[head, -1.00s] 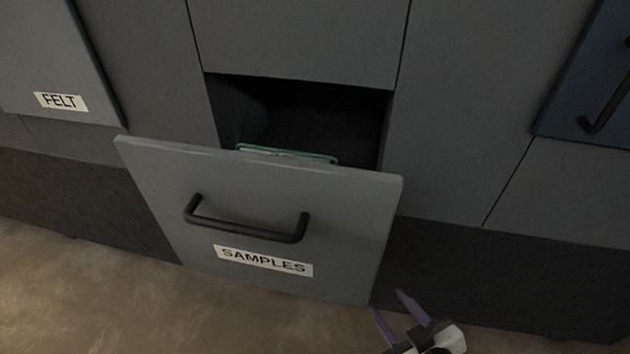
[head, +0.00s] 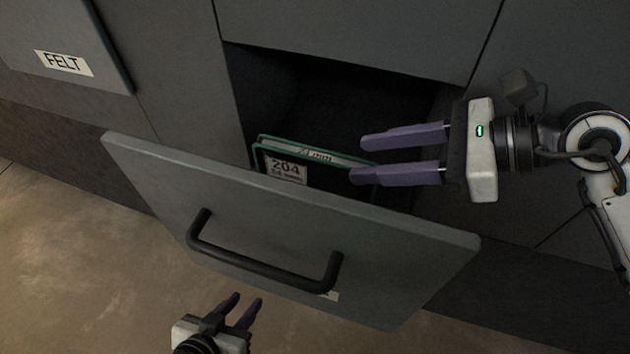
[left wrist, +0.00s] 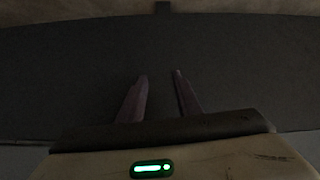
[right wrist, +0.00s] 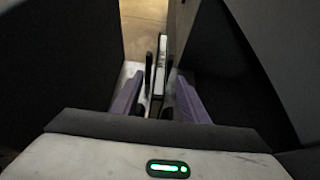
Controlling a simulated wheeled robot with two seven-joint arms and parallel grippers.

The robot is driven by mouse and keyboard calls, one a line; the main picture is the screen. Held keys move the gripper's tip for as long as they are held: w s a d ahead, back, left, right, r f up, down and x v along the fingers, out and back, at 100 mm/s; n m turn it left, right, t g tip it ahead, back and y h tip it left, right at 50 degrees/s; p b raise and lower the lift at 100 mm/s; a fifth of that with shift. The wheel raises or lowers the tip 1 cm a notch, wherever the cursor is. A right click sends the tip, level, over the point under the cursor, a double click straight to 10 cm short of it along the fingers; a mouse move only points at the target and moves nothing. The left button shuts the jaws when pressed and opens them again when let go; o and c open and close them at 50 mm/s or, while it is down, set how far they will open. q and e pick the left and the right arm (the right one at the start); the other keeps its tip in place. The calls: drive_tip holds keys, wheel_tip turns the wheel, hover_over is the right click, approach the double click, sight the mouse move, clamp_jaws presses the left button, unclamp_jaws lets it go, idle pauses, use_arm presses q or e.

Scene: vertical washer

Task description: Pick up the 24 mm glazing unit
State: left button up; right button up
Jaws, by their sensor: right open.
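The glazing unit (head: 325,155) stands on edge in the open SAMPLES drawer. It has green edges, a "24 mm" marking on its top edge and a white label reading 204 on its face. My right gripper (head: 360,160) is open at the unit's right end, its fingers overlapping that end in the head view. In the right wrist view, the unit (right wrist: 161,62) seems to show edge-on between the spread fingers; contact cannot be told. My left gripper (head: 245,300) is open and empty, low in front of the drawer.
The drawer front (head: 420,255) is tilted outward, with a black bar handle (head: 265,264). The cabinet opening lies behind the unit. A FELT-labelled front (head: 60,40) is at the upper left. Brown floor (head: 80,260) is clear at the lower left.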

sight(340, 158)
drive_tip(key=p+x, duration=0.1)
drive_tip(key=x, duration=0.7)
drive_tip(key=shift+w+a, duration=0.1)
drive_tip(key=shift+a, duration=0.15)
clamp_jaws()
idle(1.1)
drive_tip(key=shift+r, duration=0.15)
